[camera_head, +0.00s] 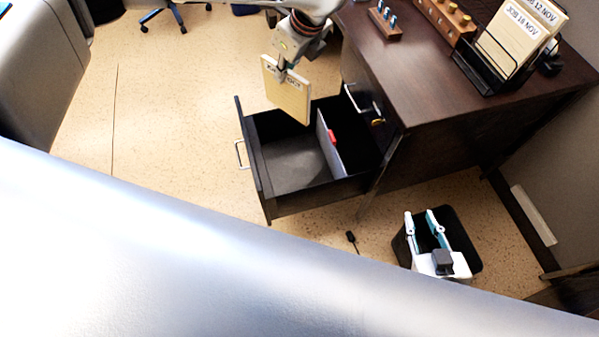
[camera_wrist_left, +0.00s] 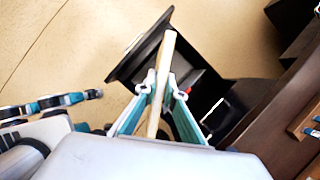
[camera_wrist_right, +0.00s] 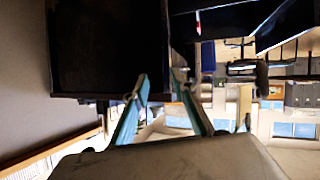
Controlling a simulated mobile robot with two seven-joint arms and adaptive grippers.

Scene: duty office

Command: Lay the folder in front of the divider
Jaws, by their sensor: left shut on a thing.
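My left gripper (camera_head: 284,72) is shut on a thin cream folder (camera_head: 287,95), held upright by its top edge. In the left wrist view, the folder (camera_wrist_left: 160,88) shows edge-on between the fingers (camera_wrist_left: 163,93). The folder is above the far side of the open black drawer (camera_head: 262,185); its lower edge overlaps the drawer in the picture. A grey divider (camera_head: 327,147) with a red tab stands across the drawer. The compartment between it and the handled drawer front looks empty. My right gripper (camera_head: 422,222) is open and empty, low at right; its fingers show in the right wrist view (camera_wrist_right: 162,88).
The dark desk (camera_head: 440,75) holds a black rack (camera_head: 490,75) of labelled folders and wooden holders (camera_head: 385,22). A black bin (camera_head: 462,240) stands beneath my right gripper. A grey sofa-like piece (camera_head: 40,70) is far left. Floor left of the drawer is clear.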

